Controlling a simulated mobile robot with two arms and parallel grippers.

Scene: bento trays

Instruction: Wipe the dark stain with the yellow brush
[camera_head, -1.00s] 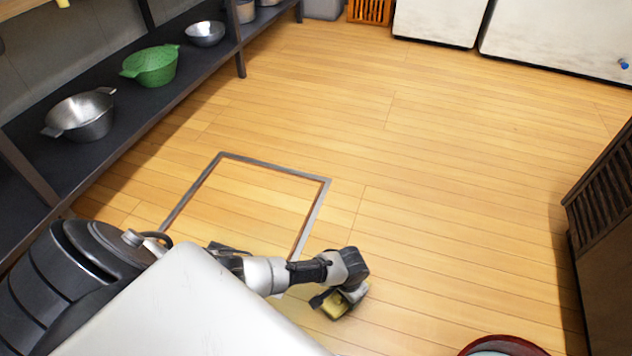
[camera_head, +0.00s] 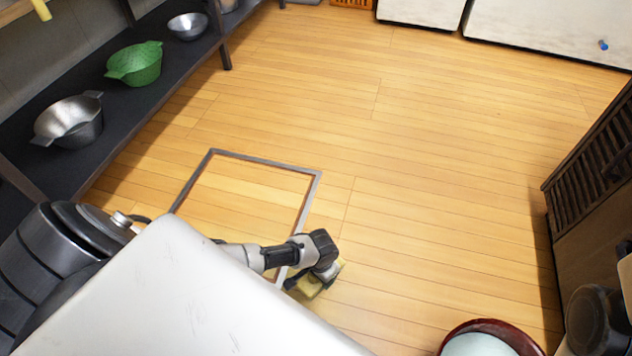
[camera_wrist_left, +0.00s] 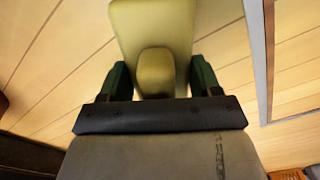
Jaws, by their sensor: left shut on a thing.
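My left gripper (camera_head: 306,284) is shut on the yellow brush (camera_head: 318,287), low over the wood floor to the right of the floor frame. In the left wrist view the gripper (camera_wrist_left: 160,78) has one dark green finger on each side of the brush grip, and the broad yellow brush body (camera_wrist_left: 150,22) extends beyond it. I cannot tell whether the brush touches the floor. I can make out no dark stain in either view. My right gripper is not in view.
A grey square frame (camera_head: 262,162) is set in the floor. A red-rimmed tub (camera_head: 492,328) stands at the bottom right, near a dark slatted cabinet (camera_head: 590,175). A shelf at the left holds a green colander (camera_head: 135,65) and metal bowls. The middle floor is clear.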

